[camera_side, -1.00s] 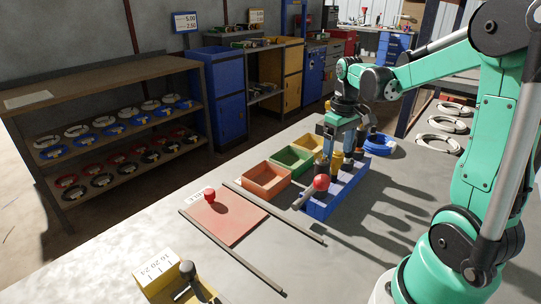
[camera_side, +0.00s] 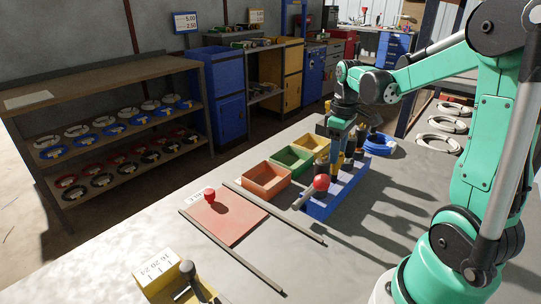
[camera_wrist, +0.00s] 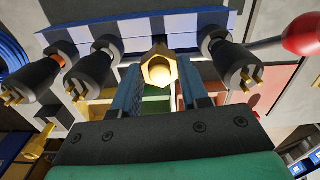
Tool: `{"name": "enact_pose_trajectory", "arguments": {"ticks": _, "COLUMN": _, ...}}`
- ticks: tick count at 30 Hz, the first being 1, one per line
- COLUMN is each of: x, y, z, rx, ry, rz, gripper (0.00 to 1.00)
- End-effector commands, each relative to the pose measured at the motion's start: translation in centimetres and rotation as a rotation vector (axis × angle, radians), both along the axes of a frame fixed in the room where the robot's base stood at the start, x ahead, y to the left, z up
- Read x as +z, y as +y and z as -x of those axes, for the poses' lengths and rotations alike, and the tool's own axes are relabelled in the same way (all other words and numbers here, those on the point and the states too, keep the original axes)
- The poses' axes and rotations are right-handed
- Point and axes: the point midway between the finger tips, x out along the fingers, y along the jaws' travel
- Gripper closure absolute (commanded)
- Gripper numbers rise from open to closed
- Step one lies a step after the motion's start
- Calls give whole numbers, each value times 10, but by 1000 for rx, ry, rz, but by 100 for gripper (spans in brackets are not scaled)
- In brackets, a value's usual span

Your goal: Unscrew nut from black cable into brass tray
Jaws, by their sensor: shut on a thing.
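My gripper (camera_wrist: 162,88) is shut on a brass hex nut (camera_wrist: 159,71), which sits between its two blue-grey fingers in the wrist view. The cable behind the nut is hidden. In the side view my gripper (camera_side: 338,160) is low over a blue rack (camera_side: 322,208); the nut cannot be made out there. The yellow brass tray (camera_side: 319,141) stands just behind the rack, partly hidden by my gripper. Black cable ends with brass prongs flank the nut in the wrist view, one on the right (camera_wrist: 235,62) and two on the left (camera_wrist: 92,66).
A green tray (camera_side: 291,159) and an orange tray (camera_side: 265,183) stand in line with the yellow one. A red-knobbed lever (camera_side: 321,182) rises at the rack's near end. A blue cable coil (camera_side: 380,146) lies beyond it. A red mat (camera_side: 228,222) with a red knob lies in front.

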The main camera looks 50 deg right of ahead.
Motion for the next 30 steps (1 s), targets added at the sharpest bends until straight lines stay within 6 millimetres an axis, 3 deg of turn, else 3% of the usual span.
{"name": "enact_pose_trajectory", "arguments": {"ticks": 24, "x": 0, "y": 0, "z": 0, "rx": 1566, "ry": 0, "rz": 0, "gripper": 100}}
{"name": "enact_pose_trajectory", "arguments": {"ticks": 30, "x": 0, "y": 0, "z": 0, "rx": 1789, "ry": 0, "rz": 0, "gripper": 100}}
